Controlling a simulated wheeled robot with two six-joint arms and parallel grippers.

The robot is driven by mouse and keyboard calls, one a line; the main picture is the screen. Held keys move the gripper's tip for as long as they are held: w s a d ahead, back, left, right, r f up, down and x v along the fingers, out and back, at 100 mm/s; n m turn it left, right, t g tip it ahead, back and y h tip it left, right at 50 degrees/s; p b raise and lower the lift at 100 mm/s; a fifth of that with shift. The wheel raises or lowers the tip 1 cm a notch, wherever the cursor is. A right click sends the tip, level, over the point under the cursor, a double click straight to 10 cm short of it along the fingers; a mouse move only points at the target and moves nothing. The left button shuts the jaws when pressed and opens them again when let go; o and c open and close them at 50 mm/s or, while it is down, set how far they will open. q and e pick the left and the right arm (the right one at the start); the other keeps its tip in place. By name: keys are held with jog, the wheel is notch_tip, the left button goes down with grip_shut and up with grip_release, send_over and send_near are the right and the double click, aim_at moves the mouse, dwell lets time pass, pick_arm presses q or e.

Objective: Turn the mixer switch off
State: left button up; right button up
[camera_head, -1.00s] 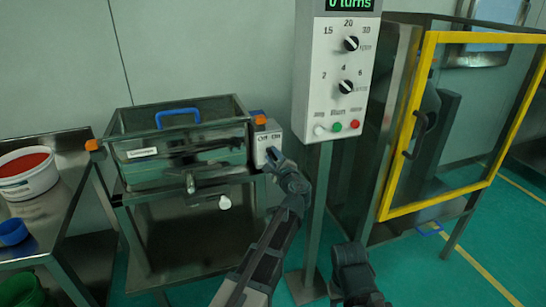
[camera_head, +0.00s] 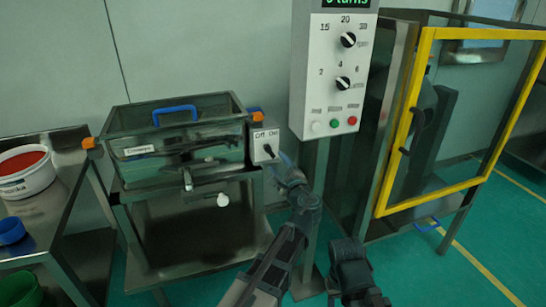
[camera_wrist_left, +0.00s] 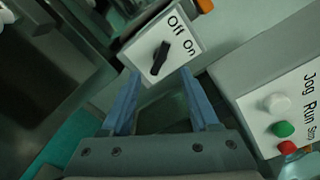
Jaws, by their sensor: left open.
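The mixer switch (camera_head: 265,145) is a pale box with "Off" and "On" labels and a black knob, at the right end of the mixer. In the left wrist view the switch (camera_wrist_left: 146,49) shows close up, and its knob (camera_wrist_left: 161,57) tilts toward the "Off" label. My left gripper (camera_head: 282,163) is just below and right of the switch, apart from the knob. In the left wrist view its two blue fingers (camera_wrist_left: 159,76) are open and empty, with the knob showing beyond the gap. A dark part of my other arm shows low in the head view; no fingers are visible there.
The control post (camera_head: 331,90) with dials and buttons stands right of the switch, close to my left arm. A yellow-framed guard door (camera_head: 395,130) is further right. A side table (camera_head: 60,210) with a white bucket (camera_head: 26,184) stands left.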

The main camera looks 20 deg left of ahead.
pick_arm(q)
jog(key=v, duration=0.6)
jog(key=shift+s, duration=0.15)
jog(key=s+a+f+n+g+h, duration=0.1)
jog(key=s+a+f+n+g, duration=0.3)
jog(key=f+n, duration=0.15)
jog(key=s+a+f+n+g+h, duration=0.1)
jog(key=s+a+f+n+g, duration=0.35)
jog(key=f, duration=0.25)
jog(key=s+d+f+n+g+h, duration=0.5)
jog(key=s+d+f+n+h, duration=0.25)
jog(key=s, duration=0.35)
jog(key=s+d+r+m+p, duration=0.1)
jog(key=d+r+p, duration=0.2)
jog(key=r+p, duration=0.3)
jog(key=s+d+r+m+g+p, duration=0.1)
jog(key=s+d+r+p, duration=0.1)
jog(key=r+p, duration=0.5)
jog(key=s+d+r+m+p, duration=0.1)
jog(key=s+d+r+p, duration=0.1)
jog(key=d+r+p, duration=0.3)
notch_tip(320, 180, up, 2)
jog(key=p, duration=0.3)
jog(key=shift+r+m+p, duration=0.15)
jog(key=shift+m+p, duration=0.2)
jog(key=shift+p, duration=0.05)
jog(key=shift+s+d+y, duration=0.1)
jog(key=shift+s+y, duration=0.05)
jog(key=shift+y, duration=0.1)
